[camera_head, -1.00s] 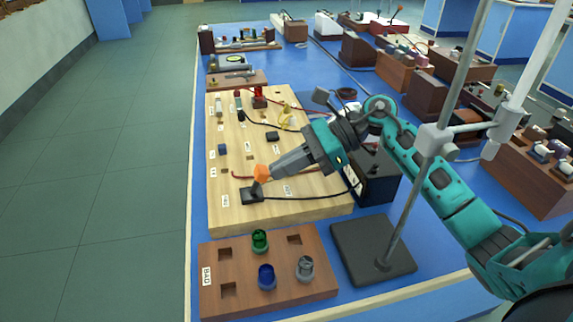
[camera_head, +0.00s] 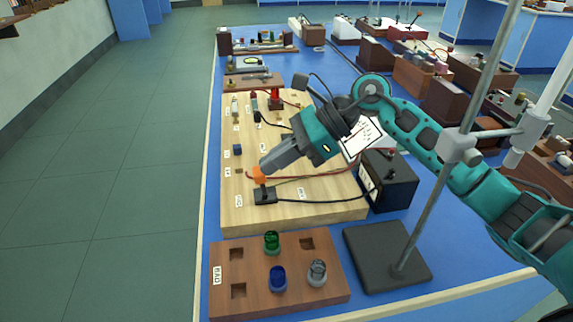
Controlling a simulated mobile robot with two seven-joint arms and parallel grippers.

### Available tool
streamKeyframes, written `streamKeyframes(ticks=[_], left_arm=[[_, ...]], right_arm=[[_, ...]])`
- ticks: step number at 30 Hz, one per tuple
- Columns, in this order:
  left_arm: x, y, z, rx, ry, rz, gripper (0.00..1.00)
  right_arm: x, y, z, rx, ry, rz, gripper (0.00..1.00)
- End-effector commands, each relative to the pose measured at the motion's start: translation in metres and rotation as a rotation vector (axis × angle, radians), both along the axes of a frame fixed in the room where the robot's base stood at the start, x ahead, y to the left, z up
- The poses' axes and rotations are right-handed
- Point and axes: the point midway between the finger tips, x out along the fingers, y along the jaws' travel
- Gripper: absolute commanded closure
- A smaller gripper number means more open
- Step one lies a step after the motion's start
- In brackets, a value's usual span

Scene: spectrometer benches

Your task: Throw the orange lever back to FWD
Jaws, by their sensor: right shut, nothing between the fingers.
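The orange lever (camera_head: 258,174) stands on a small black base (camera_head: 265,197) near the front of the pale wooden board (camera_head: 310,215). Its orange knob leans to the left of the base. My right gripper (camera_head: 267,168) comes in from the upper right, shut and with nothing in it. Its tip is right at the knob, on its right and upper side, and seems to touch it. White labels sit left (camera_head: 239,201) and right (camera_head: 301,194) of the base; I cannot read them. My left gripper is out of view.
A brown block (camera_head: 225,262) with green, blue and grey caps lies in front of the board. A stand with a dark foot (camera_head: 370,262) and metal rod rises at the right. A black box (camera_head: 400,183) stands right of the board. Wires cross the board.

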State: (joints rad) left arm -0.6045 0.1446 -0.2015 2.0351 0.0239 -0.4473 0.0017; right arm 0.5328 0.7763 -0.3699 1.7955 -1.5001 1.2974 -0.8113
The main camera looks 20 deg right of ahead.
Motion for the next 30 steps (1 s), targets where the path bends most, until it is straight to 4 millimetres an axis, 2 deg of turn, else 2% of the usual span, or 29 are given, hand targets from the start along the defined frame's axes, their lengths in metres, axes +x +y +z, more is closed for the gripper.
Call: streamKeyframes(ticks=[4, 14, 23, 30], left_arm=[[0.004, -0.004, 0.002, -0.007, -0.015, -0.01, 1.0], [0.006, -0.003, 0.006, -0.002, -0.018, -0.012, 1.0], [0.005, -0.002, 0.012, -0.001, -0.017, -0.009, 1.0], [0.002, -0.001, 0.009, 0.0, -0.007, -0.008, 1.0]], right_arm=[[0.002, 0.009, 0.001, 0.0, -0.003, 0.001, 1.0], [0.002, 0.008, 0.004, 0.001, -0.002, 0.0, 1.0], [0.002, 0.008, 0.017, 0.001, -0.001, 0.001, 1.0], [0.002, 0.008, 0.018, 0.001, -0.001, 0.001, 1.0]])
